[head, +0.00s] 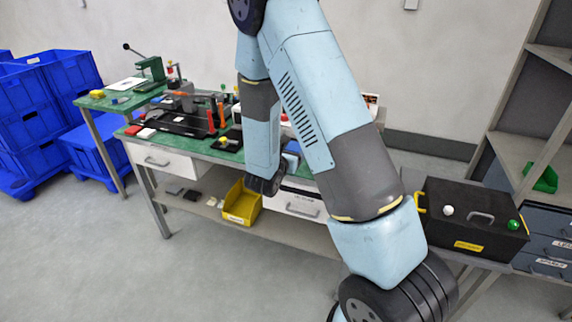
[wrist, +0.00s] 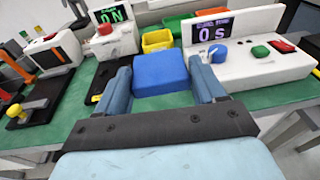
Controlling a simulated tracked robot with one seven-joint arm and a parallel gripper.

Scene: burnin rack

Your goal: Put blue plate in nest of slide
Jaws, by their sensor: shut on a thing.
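The blue plate (wrist: 161,74) is a thick blue block in the middle of the wrist view. My gripper (wrist: 160,68) is shut on it, with one blue-grey finger at its left side and one at its right. The plate is above or at the green bench top; I cannot tell whether it touches. In the head view my arm hides the gripper, and a small blue patch (head: 291,147) shows beside it. A black fixture with a yellow knob (wrist: 29,107) stands at the left of the wrist view; I cannot tell whether it is the slide. No nest is clearly visible.
A white box with an "ON" display (wrist: 109,36) and a white panel with knobs (wrist: 235,65) stand beyond the plate. A yellow bin (wrist: 157,40) is between them. An orange-handled device (wrist: 51,51) is at left. Bare green bench (wrist: 80,116) lies left of the gripper.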

